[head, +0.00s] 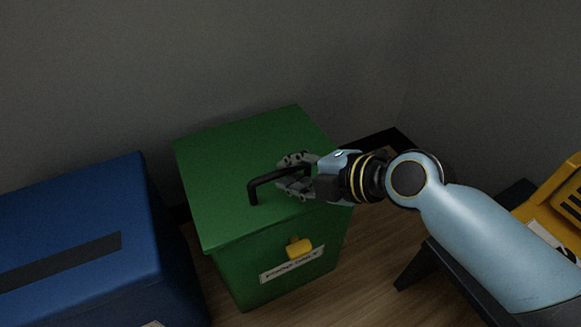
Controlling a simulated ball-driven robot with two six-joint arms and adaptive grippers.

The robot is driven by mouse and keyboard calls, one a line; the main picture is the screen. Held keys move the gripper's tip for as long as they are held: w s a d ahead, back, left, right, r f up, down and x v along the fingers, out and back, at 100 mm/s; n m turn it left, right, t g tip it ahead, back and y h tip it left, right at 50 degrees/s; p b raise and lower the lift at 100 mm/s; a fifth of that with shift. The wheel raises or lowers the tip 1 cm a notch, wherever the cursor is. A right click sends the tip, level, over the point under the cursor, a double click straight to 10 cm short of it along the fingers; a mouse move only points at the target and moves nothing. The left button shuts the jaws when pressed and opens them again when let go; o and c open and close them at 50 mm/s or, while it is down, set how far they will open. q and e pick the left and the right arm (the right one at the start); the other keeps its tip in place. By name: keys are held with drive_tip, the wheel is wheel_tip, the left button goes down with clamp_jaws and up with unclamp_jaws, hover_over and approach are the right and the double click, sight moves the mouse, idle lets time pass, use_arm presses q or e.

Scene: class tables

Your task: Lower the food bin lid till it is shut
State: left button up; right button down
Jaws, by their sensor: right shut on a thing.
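The green food bin (285,255) stands on the wooden floor, with a yellow knob and a white label on its front. Its green lid (230,165) lies over the top and looks close to level. I cannot tell whether a small gap is left under the front edge. A black bar handle (262,182) stands on the lid near its front. My right gripper (291,175) reaches in from the right and is shut on the right part of the handle, hiding that end. My left gripper is not in view.
A blue bin (75,220) with a dark slot stands close on the left. A yellow bin (555,205) is at the right edge, partly behind my right arm. The grey wall is close behind. Some bare floor (365,265) shows to the right of the green bin.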

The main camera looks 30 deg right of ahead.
drive_tip(key=shift+s+f, duration=0.2)
drive_tip(key=shift+f, duration=0.35)
drive_tip(key=shift+r, duration=0.2)
drive_tip(key=c, duration=1.3)
unclamp_jaws()
drive_tip(key=shift+r, duration=0.1)
drive_tip(key=shift+v, duration=5.9)
